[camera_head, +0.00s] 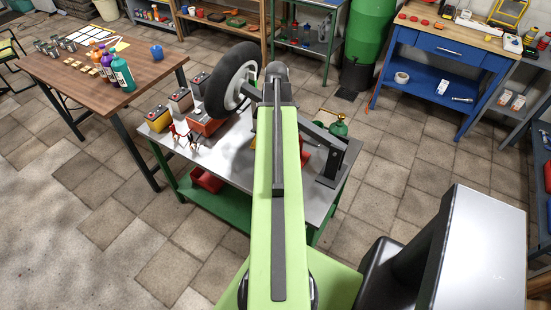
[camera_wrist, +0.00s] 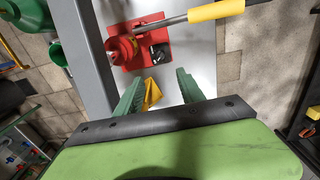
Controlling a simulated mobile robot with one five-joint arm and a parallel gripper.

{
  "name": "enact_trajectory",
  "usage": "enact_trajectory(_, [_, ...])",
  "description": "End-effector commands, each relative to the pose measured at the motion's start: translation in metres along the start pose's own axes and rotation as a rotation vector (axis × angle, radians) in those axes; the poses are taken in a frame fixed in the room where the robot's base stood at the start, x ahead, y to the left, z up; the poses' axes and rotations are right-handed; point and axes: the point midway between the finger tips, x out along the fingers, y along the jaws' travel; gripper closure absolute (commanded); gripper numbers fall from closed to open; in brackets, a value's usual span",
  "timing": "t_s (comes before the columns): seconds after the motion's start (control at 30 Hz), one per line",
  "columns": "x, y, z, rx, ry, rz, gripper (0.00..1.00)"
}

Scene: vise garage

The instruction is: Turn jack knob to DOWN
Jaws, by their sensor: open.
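In the wrist view a red jack (camera_wrist: 128,48) stands on the metal bench top (camera_wrist: 201,65). Its grey lever with a yellow grip (camera_wrist: 216,11) runs to the upper right. A small yellow piece (camera_wrist: 152,93) at the jack's near side looks like its knob; its setting and any label cannot be read. My gripper (camera_wrist: 159,76) is open, with one green finger on each side of the yellow piece. Whether either finger touches it I cannot tell. In the head view my arm hides most of the jack; my gripper's fingers are hidden there.
A wooden table (camera_head: 150,69) stands left, a blue bench (camera_head: 447,47) right. Floor between is open.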

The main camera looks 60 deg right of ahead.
Motion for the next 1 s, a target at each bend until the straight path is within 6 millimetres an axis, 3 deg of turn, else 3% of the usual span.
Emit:
enact_trajectory(0.27, [0.029,-0.001,-0.001,0.001,0.0,0.0,0.54])
enact_trajectory(1.0, [0.171,0.0,0.0,0.002,0.0,0.0,0.54])
